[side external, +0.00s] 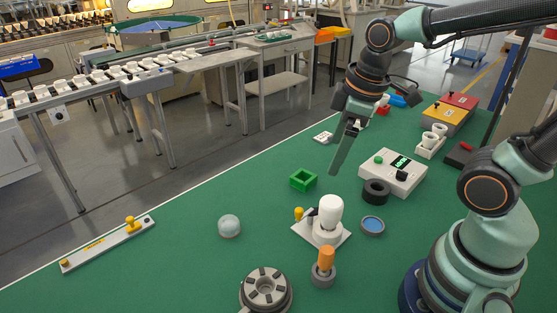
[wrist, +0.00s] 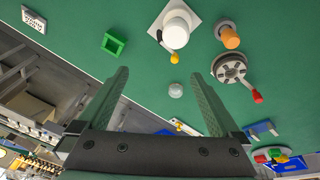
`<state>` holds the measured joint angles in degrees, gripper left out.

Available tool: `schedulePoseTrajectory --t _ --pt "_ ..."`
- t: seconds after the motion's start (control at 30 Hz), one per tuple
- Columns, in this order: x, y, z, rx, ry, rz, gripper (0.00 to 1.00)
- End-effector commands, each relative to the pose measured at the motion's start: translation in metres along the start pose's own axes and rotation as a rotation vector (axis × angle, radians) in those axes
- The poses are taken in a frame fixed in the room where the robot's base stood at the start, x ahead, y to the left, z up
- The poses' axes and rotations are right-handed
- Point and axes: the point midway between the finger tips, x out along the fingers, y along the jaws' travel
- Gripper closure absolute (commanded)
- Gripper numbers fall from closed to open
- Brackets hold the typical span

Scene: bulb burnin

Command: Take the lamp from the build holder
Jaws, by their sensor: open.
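The lamp (side external: 330,209) is white with a rounded top and stands upright in the build holder. The build holder (side external: 341,240) is a white square plate with a raised round seat and a small yellow-knobbed lever at its left. In the wrist view the lamp (wrist: 179,25) is seen from above near the top edge, and the holder plate (wrist: 207,8) shows around it. My gripper (side external: 334,170) is above the mat, up and behind the lamp and apart from it.
A green box (side external: 303,180), a pale ball (side external: 229,229), a blue-topped dish (side external: 373,225), a black ring (side external: 376,193) and an orange-handled piece (side external: 326,260) stand around the holder. A tester (side external: 402,178) is behind right. The mat's left middle is mostly clear.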

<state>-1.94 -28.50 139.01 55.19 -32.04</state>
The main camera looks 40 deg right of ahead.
Motion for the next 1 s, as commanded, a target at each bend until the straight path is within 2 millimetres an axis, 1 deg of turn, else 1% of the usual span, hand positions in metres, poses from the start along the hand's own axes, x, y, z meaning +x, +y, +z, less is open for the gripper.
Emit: schedulePoseTrajectory --t 0.03,0.1,0.2,0.33,0.47,0.57,0.7,0.8,1.0 --pt "0.009 -0.004 0.001 -0.108 -0.042 -0.032 0.0" --pt "0.018 -0.008 0.004 -0.26 -0.086 -0.074 0.0" --pt "0.028 -0.013 0.007 -0.435 -0.13 -0.13 0.0" --pt "0.035 -0.017 0.01 -0.576 -0.157 -0.179 0.0" --pt "0.043 -0.019 0.012 -0.627 -0.166 -0.199 0.0" --pt "0.057 -0.021 0.016 -0.63 -0.168 -0.201 0.0" --pt "0.081 -0.025 0.022 -0.628 -0.169 -0.202 0.0" --pt "0.094 -0.026 0.024 -0.627 -0.167 -0.2 0.0" --pt "0.105 -0.027 0.026 -0.626 -0.164 -0.196 0.0"
